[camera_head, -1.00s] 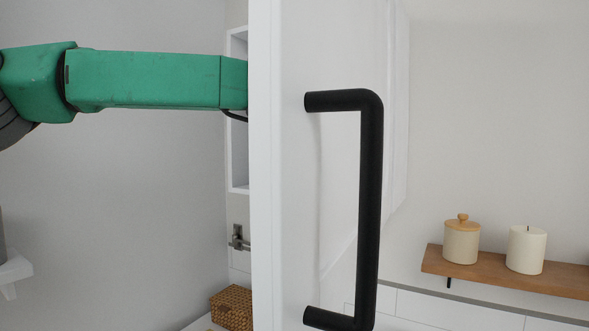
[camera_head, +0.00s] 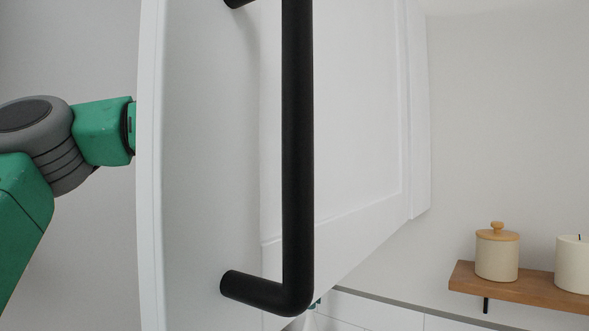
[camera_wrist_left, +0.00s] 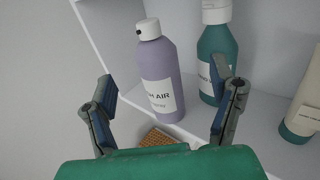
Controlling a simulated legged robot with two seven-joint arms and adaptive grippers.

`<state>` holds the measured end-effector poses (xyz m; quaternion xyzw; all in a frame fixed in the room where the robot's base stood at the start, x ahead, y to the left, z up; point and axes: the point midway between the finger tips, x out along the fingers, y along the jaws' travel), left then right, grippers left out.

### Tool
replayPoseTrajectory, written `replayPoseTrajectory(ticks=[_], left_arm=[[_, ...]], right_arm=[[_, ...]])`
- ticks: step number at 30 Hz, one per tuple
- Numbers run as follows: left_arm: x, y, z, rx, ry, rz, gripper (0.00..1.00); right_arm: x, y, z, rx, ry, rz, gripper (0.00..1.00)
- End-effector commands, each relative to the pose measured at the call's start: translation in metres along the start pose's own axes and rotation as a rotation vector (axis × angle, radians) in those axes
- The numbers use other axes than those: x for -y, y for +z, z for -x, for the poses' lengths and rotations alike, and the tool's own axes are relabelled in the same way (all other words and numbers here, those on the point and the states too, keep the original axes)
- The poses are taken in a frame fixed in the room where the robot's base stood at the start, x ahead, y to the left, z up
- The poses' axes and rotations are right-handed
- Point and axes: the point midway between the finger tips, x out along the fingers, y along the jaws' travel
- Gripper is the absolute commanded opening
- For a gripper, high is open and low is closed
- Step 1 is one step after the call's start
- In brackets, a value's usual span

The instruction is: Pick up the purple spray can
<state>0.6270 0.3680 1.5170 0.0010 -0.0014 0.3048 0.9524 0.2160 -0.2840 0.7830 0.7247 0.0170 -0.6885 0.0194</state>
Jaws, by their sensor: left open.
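The purple spray can (camera_wrist_left: 156,75) has a white cap and a white label. It stands upright on a white shelf in the left wrist view, beyond my left gripper and between the lines of its fingers. My left gripper (camera_wrist_left: 164,105) is open, with nothing between its fingers. In the head view, my green left arm comes in from the left and goes behind the open white cabinet door (camera_head: 215,170). The door hides the can and the left gripper there. My right gripper is not in view.
A green bottle (camera_wrist_left: 211,65) stands right of the can, and a pale bottle (camera_wrist_left: 303,105) stands farther right. A wicker basket (camera_wrist_left: 160,140) lies below. The door's black handle (camera_head: 298,150) is close in front. A wooden shelf (camera_head: 520,288) holds a jar and candle.

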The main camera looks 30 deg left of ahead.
Motion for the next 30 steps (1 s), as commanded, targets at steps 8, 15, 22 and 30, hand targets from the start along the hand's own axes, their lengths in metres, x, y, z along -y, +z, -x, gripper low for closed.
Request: replayPoseTrajectory(ticks=[8, 15, 22, 30], left_arm=[[0.000, -0.001, -0.034, -0.002, 0.002, -0.001, 0.78], [-0.003, -0.003, -0.062, -0.003, 0.003, -0.002, 0.78], [-0.003, -0.005, -0.084, 0.000, 0.001, -0.002, 0.78], [-0.005, -0.006, -0.085, 0.000, 0.000, 0.000, 0.60]], right_arm=[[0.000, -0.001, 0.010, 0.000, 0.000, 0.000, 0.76], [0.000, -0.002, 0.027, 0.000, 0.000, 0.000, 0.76], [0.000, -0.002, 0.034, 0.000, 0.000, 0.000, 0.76], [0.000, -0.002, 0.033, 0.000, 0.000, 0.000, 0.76]])
